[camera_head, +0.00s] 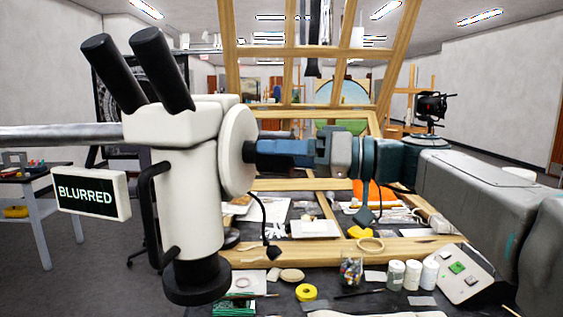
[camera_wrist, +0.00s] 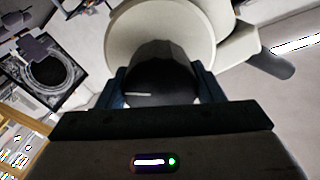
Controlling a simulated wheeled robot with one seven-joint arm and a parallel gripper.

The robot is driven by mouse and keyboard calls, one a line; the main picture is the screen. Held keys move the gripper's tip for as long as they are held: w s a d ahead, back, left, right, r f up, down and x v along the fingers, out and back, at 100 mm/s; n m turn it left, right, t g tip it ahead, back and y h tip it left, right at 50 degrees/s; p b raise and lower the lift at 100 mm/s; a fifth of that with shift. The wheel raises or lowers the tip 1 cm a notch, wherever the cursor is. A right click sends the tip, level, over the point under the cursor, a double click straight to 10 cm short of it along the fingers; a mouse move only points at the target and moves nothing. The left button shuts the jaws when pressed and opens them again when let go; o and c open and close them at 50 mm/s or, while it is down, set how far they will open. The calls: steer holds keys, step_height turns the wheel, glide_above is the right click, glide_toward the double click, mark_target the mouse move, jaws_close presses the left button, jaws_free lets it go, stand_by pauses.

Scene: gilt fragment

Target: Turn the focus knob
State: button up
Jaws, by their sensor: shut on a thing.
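A white microscope (camera_head: 190,190) with two black eyepieces fills the left of the head view. A round white disc (camera_head: 238,150) stands on its right side, and the black focus knob (camera_head: 249,151) sticks out from it. A small screen (camera_head: 92,194) on the microscope's left reads "BLURRED". My gripper (camera_head: 258,152) reaches in from the right and is shut on the knob. In the wrist view the dark knob (camera_wrist: 160,75) sits between my two blue fingers, in front of the white disc (camera_wrist: 160,25). A short light mark shows on the knob's face.
A wooden easel frame (camera_head: 345,245) stands behind the arm. A side table (camera_head: 35,185) stands at far left.

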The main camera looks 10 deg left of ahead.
steer(key=shift+m, duration=0.8)
steer(key=o, duration=1)
steer(key=shift+d+b, duration=0.15)
steer(key=shift+b, duration=0.15)
steer(key=d+b, duration=0.2)
steer(key=d, duration=1.1)
steer(key=shift+s+d, duration=0.15)
steer(key=shift+d, duration=0.15)
